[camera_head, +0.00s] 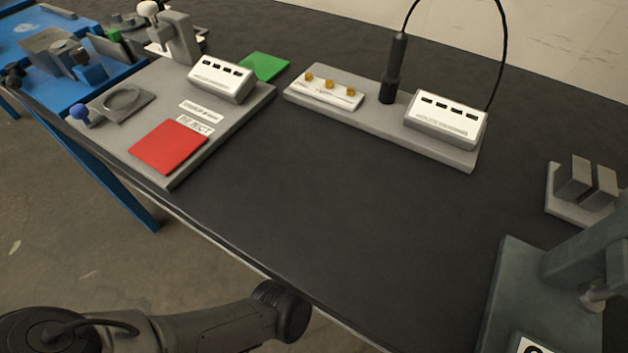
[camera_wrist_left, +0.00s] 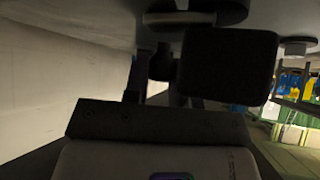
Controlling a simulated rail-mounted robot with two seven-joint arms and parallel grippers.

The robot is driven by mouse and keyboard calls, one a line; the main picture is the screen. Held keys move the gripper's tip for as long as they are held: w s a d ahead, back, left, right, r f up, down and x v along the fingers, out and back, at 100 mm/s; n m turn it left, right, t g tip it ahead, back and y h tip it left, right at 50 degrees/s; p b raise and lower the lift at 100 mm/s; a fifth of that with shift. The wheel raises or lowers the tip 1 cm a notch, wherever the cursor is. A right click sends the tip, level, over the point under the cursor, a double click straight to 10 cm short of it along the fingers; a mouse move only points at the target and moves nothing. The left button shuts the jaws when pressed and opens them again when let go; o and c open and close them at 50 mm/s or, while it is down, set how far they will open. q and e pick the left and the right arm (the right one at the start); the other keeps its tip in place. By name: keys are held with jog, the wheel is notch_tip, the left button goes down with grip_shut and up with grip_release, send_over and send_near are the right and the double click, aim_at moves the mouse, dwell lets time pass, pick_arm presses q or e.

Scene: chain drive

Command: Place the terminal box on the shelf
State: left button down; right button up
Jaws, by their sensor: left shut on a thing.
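In the left wrist view a pale grey box (camera_wrist_left: 115,160) with a dark oval opening rimmed in purple and green fills the bottom edge; I take it to be the terminal box. My left gripper (camera_wrist_left: 155,122) shows as dark parts right against the box's upper edge, shut on it. The fingertips and most of the box are hidden or out of frame. In the head view only a dark link of my arm shows at the lower left, without the gripper or the box. I cannot make out the shelf for certain. My right gripper is in neither view.
The dark table holds a grey board with a red pad (camera_head: 168,147) and green pad (camera_head: 264,66), a second board with a white slotted box (camera_head: 446,119), and a grey press-like machine (camera_head: 545,290). The table's middle is clear. Green and yellow items blur at the wrist view's right.

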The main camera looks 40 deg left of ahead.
pick_arm(q)
jog(key=shift+w+r, duration=0.15)
jog(key=c, duration=1.4)
grip_release()
jog(key=shift+f, duration=0.2)
jog(key=o, duration=0.5)
jog(key=shift+c, duration=0.2)
jog(key=shift+r, duration=0.15)
jog(key=shift+d+r+p, duration=0.25)
jog(key=shift+r+p, duration=0.2)
jog(key=shift+p, duration=0.05)
jog(key=p+v, duration=0.4)
jog(key=v, duration=0.2)
jog(key=shift+p, duration=0.4)
jog(key=shift+d+r, duration=0.1)
jog(key=shift+d, duration=0.15)
